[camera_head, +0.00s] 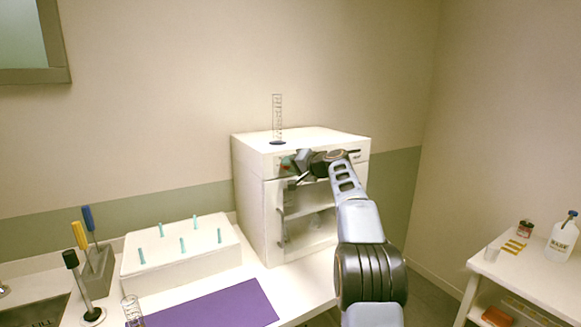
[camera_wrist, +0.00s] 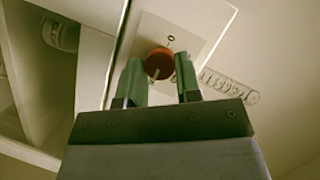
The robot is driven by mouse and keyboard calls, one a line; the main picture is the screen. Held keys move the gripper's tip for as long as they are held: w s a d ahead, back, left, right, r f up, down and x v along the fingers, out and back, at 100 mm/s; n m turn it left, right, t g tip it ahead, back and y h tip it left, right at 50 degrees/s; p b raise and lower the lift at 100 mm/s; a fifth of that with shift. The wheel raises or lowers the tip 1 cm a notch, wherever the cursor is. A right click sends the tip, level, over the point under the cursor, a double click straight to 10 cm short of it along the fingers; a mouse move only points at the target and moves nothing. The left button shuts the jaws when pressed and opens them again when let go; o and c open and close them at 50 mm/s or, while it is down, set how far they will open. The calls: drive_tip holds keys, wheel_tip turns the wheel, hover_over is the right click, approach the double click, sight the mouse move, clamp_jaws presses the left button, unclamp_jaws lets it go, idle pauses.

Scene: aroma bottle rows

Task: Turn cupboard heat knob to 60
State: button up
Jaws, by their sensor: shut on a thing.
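The white cupboard (camera_head: 251,212) stands on the bench against the wall, with a glass front showing shelves. Its upper front panel carries the heat knob, which shows in the wrist view as a round red knob (camera_wrist: 159,59) with a pale mark, on a light plate (camera_wrist: 190,25) with small dark marks. I cannot read the setting. My gripper (camera_head: 291,163) is at the upper front of the cupboard and covers most of the knob area in the head view. In the wrist view my gripper (camera_wrist: 160,75) has its two green-grey fingers closed on either side of the knob.
A glass cylinder (camera_head: 278,115) stands on the cupboard. A white block with several teal pegs (camera_head: 181,262) and a purple mat (camera_head: 215,306) lie to the left. A side table (camera_head: 520,280) at right holds a bottle (camera_head: 563,240) and a jar.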

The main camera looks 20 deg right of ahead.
drive_tip(key=o, duration=0.9)
drive_tip(key=b+v, duration=0.4)
drive_tip(key=v, duration=0.9)
drive_tip(key=shift+s+d, duration=0.1)
drive_tip(key=shift+s, duration=0.25)
